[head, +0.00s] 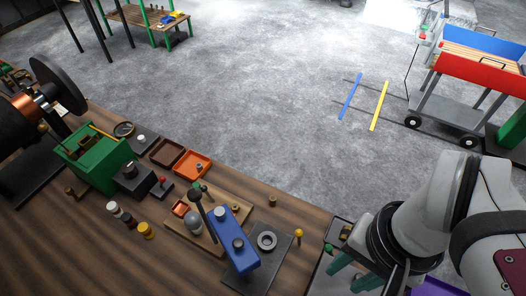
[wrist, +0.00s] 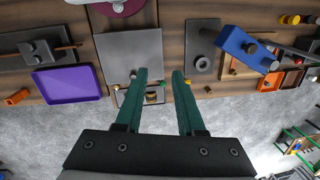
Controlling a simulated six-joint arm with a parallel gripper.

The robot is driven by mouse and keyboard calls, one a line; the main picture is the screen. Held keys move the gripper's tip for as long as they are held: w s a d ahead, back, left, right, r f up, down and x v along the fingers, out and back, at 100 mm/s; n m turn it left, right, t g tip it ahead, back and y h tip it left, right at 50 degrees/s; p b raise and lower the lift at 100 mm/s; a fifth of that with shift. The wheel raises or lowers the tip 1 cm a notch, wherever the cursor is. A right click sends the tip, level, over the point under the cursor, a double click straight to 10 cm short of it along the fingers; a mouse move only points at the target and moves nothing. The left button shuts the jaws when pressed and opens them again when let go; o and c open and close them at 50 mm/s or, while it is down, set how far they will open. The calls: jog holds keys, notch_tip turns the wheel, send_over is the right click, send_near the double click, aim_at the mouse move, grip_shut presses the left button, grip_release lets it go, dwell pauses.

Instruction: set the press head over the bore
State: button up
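The press has a blue arm (head: 232,240) with a grey knob on top, beside a dark base plate (head: 281,238). The bore shows as a grey ring (head: 267,240) on that plate, uncovered. The blue arm lies to the left of the ring in the head view. In the wrist view the blue arm (wrist: 236,42) points right, away from the ring (wrist: 203,64). The underside of the press head is hidden. My gripper (wrist: 160,75) is open and empty, its green fingers apart; in the head view my gripper (head: 341,267) is right of the press, apart from it.
A small tray with a brass piece (wrist: 152,97) is near my fingers. A yellow pin (head: 298,234) stands between press and gripper. A purple tray (wrist: 67,86) and grey plate (wrist: 130,52) lie left in the wrist view. A ball-topped lever (head: 196,193) stands beside the blue arm.

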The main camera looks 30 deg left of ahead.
jog(key=shift+o, duration=1.1)
jog(key=w+a+r+n, duration=0.1)
jog(key=a+r+n, duration=0.2)
jog(key=a, duration=0.2)
jog(key=a+r+n+h, duration=0.1)
jog(key=a+r+n, duration=0.2)
jog(key=a, duration=0.2)
jog(key=shift+w+a, duration=0.25)
jog(key=shift+w, duration=0.1)
jog(key=n, duration=0.4)
send_near(238, 242)
jog(key=shift+t, duration=0.3)
jog(key=f, duration=0.8)
jog(key=shift+s+a+f, duration=0.1)
jog(key=shift+s+f, duration=0.05)
jog(key=shift+s, duration=0.15)
grip_shut()
